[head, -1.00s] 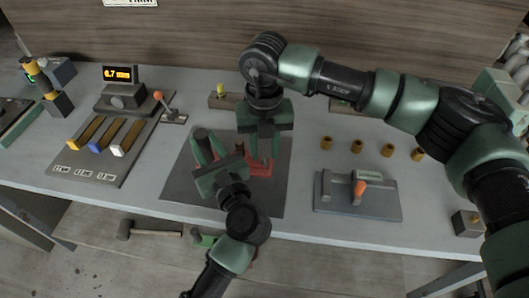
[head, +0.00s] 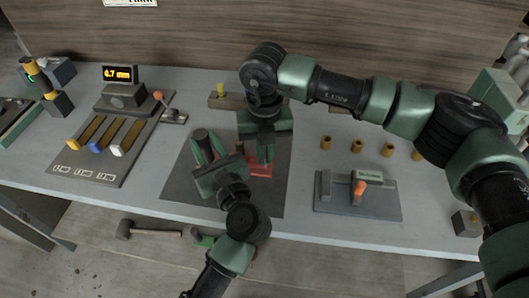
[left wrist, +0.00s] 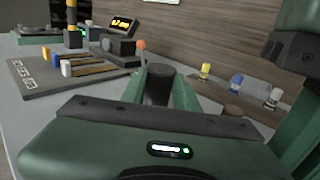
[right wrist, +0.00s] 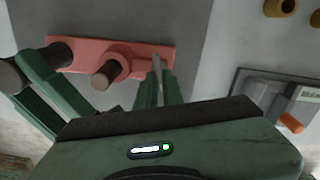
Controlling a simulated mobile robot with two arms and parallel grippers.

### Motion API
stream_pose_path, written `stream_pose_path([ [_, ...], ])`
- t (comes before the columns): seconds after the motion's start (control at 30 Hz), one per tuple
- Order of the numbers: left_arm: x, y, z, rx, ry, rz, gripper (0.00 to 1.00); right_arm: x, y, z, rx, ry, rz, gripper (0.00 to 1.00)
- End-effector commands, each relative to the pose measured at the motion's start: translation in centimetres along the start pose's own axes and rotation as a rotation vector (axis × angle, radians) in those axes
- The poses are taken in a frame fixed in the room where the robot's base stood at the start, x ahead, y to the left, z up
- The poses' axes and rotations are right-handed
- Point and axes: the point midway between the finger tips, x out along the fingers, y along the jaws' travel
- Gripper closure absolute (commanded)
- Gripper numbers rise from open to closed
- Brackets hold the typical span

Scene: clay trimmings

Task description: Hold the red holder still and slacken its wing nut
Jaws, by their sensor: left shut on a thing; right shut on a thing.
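The red holder (head: 258,171) lies on the dark mat, partly hidden by my grippers. In the right wrist view its red plate (right wrist: 135,52) carries a round post with a brown end (right wrist: 105,77). My left gripper (head: 207,143) is shut on a dark cylindrical part (left wrist: 158,82) at the holder's left end; that part also shows in the right wrist view (right wrist: 59,54). My right gripper (head: 265,152) points down at the holder's right end, shut on a thin grey piece (right wrist: 157,64), apparently the wing nut. Its full shape is hidden between the fingers.
The dark mat (head: 178,188) lies around the holder. A board with white, blue and yellow sliders (head: 92,178) and a display (head: 117,74) stand left. A grey fixture with an orange knob (head: 335,203) and several brass bushings (head: 357,146) stand right. A hammer (head: 150,230) lies below the table.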

Motion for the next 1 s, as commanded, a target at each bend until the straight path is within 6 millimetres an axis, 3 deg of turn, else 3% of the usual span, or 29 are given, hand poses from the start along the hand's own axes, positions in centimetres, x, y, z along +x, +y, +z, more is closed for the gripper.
stream_pose_path([
  [0.27, 0.00, -0.01, -0.04, 0.000, 0.001, -0.001, 1.00, -0.12, -0.17, 0.07, -0.145, -0.002, -0.001, 1.00],
  [1.0, 0.01, 0.00, -0.07, 0.001, 0.001, 0.000, 1.00, -0.17, -0.66, 0.36, -0.835, -0.003, -0.001, 1.00],
])
